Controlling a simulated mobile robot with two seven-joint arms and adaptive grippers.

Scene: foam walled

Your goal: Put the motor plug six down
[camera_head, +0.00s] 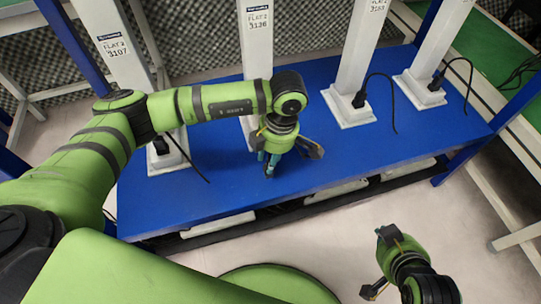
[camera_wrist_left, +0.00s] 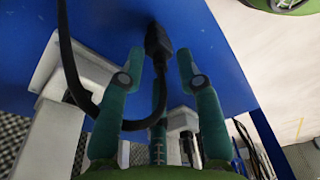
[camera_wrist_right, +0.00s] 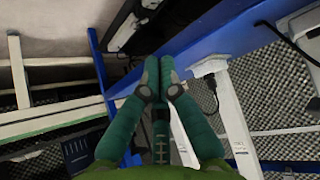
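A black plug (camera_wrist_left: 157,42) with a black cable (camera_wrist_left: 72,75) shows in the left wrist view, in front of the blue table top. The cable loops down across my left fingers. My left gripper (camera_head: 268,166) is low over the blue table (camera_head: 225,185), in front of the column marked 3136. Its two fingertips (camera_wrist_left: 160,58) are apart on either side of the plug's lower end, with gaps showing. In the head view my gripper hides this plug. My right gripper (camera_head: 378,264) is off the table's front; its fingertips (camera_wrist_right: 159,62) are together and empty.
White columns (camera_head: 355,55) stand on the table. Other black plugs sit at the bases of the left column (camera_head: 160,146), the third (camera_head: 359,99) and the right one (camera_head: 436,83), with loose cables. Grey floor (camera_head: 330,230) is clear in front.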

